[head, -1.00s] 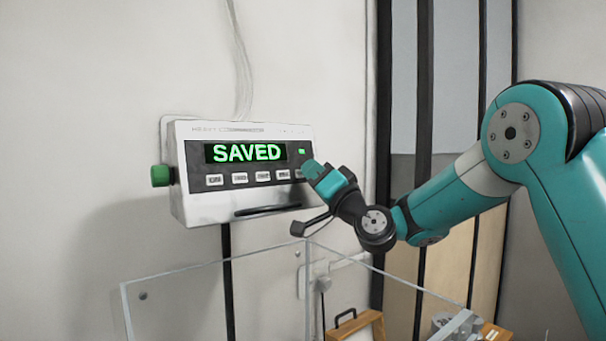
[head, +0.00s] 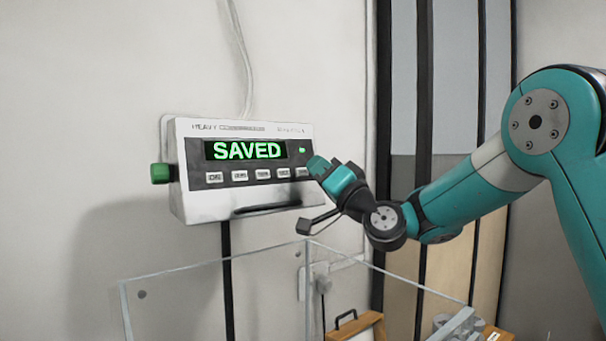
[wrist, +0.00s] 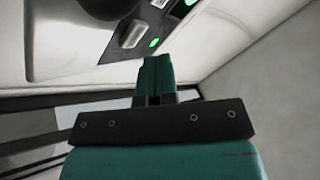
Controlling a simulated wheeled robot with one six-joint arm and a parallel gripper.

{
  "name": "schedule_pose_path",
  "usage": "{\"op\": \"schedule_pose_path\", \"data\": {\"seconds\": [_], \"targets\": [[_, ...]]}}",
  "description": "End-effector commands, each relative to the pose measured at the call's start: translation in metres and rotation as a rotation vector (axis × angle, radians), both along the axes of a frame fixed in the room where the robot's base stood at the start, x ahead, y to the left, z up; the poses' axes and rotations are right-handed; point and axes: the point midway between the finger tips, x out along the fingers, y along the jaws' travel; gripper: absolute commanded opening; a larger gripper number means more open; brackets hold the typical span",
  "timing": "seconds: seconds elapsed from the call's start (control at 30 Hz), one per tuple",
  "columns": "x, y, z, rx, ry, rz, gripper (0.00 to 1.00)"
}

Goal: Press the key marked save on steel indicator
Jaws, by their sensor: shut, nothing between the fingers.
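The steel indicator (head: 262,216) is a pale metal box on the wall with a green knob (head: 160,173) on its left side. Its display (head: 246,150) reads SAVED in green. A row of several small pale keys (head: 239,175) runs below the display; their labels are too small to read surely. A green light (head: 302,151) is lit at the right. My gripper (head: 314,165) is shut and empty at the indicator's right end, close to the rightmost key (head: 302,172). In the wrist view, my gripper's fingers (wrist: 155,62) are together, just short of a key (wrist: 132,34) and the green light (wrist: 154,43).
A clear-walled enclosure (head: 180,300) stands below the indicator. A wooden box with a dark handle (head: 357,325) and grey metal weights (head: 460,325) are at the lower right. A cable (head: 238,60) runs up the wall. The wall left of the indicator is clear.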

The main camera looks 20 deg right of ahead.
Motion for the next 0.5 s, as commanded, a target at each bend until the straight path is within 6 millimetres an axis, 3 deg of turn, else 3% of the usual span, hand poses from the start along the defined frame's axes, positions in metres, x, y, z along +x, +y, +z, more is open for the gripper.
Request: {"op": "schedule_pose_path", "data": {"seconds": [0.5], "targets": [[-0.04, -0.017, 0.012, 0.001, -0.001, -0.001, 0.0]]}}
